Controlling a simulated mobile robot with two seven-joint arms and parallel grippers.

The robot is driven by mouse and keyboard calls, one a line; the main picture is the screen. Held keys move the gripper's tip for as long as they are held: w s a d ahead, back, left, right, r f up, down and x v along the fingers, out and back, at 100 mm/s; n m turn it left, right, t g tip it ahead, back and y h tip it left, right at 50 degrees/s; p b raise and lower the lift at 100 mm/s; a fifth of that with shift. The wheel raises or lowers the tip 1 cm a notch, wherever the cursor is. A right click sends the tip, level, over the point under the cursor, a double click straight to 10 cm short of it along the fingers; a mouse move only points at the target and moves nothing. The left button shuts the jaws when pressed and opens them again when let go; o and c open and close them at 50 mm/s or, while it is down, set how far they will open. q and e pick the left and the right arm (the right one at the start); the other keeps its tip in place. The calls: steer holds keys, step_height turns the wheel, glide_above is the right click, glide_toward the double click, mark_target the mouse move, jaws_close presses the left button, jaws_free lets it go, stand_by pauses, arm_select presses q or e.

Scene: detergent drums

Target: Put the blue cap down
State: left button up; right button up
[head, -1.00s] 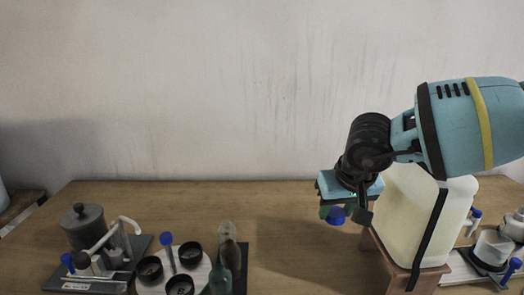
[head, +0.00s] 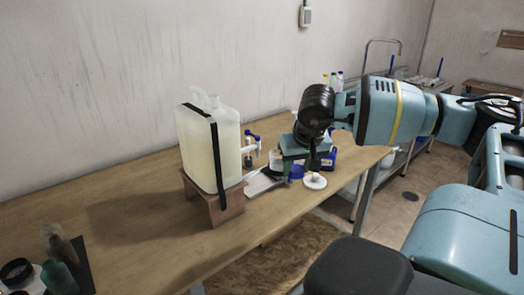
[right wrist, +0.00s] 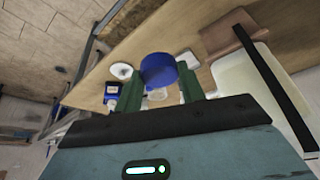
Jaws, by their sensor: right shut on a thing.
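The blue cap (right wrist: 158,70) is between the green fingers of my right gripper (right wrist: 170,84) in the right wrist view. The fingers are shut on it. In the head view my right gripper (head: 296,170) is over the right part of the wooden table, and the blue cap (head: 297,172) shows just below it. The exact gap between the cap and the table cannot be told. My left gripper is not in view.
A pale drum (head: 208,145) with a black strap stands on a wooden stand (head: 215,206), left of the gripper. A white disc (head: 314,181) and a blue container (head: 329,158) are close by.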

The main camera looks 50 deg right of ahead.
steer(key=shift+s+f, duration=0.65)
steer(key=shift+f, duration=0.3)
steer(key=shift+s+a+f, duration=0.15)
steer(key=shift+s+f, duration=0.1)
steer(key=shift+f, duration=0.35)
steer(key=shift+s+a+f, duration=0.15)
steer(key=shift+s+f, duration=0.1)
steer(key=shift+f, duration=0.3)
steer(key=shift+s+a+f, duration=0.1)
steer(key=shift+a+f, duration=0.05)
steer(key=shift+f, duration=0.2)
steer(key=a+f+n, duration=0.1)
steer(key=a+f, duration=0.4)
steer(key=a, duration=0.4)
steer(key=w+a+r+n+y, duration=0.1)
steer(key=a+n, duration=0.1)
steer(key=a, duration=0.8)
steer(key=w+a+r+n+y, duration=0.1)
steer(key=a+n, duration=0.2)
steer(key=a, duration=0.7)
steer(key=shift+w+r+t, duration=0.2)
steer(key=shift+w+t, duration=0.1)
steer(key=shift+w, duration=0.05)
steer(key=shift+d, duration=0.15)
